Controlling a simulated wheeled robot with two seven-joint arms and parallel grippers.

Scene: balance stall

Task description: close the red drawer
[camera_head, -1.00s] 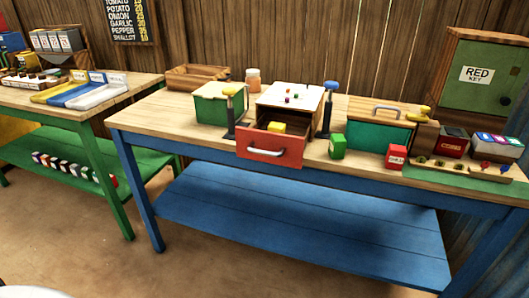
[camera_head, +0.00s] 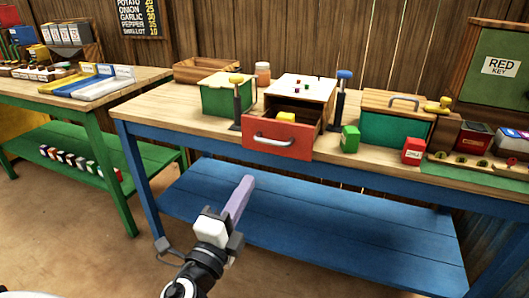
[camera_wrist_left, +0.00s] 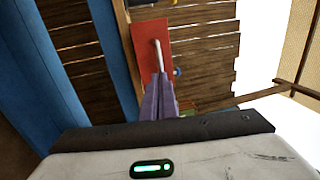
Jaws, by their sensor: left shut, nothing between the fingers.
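The red drawer (camera_head: 278,139) stands pulled out of the white-topped cabinet (camera_head: 305,87) on the blue-framed table, with a yellow block (camera_head: 286,117) inside. Its silver handle (camera_head: 273,141) is on the front. In the left wrist view the drawer front (camera_wrist_left: 152,42) and handle (camera_wrist_left: 158,55) lie beyond my fingertips. My left gripper (camera_head: 246,184) has its purple fingers together and empty, below and in front of the drawer in the head view. In the left wrist view the fingers (camera_wrist_left: 162,78) overlap the handle's lower end; I cannot tell whether they touch. My right gripper is not in view.
Two posts, yellow-topped (camera_head: 237,100) and blue-topped (camera_head: 340,97), flank the cabinet. A green block (camera_head: 350,139) and a red block (camera_head: 413,151) stand to the right near the table edge. A green box (camera_head: 227,95) stands to the left. The blue lower shelf (camera_head: 330,215) is bare.

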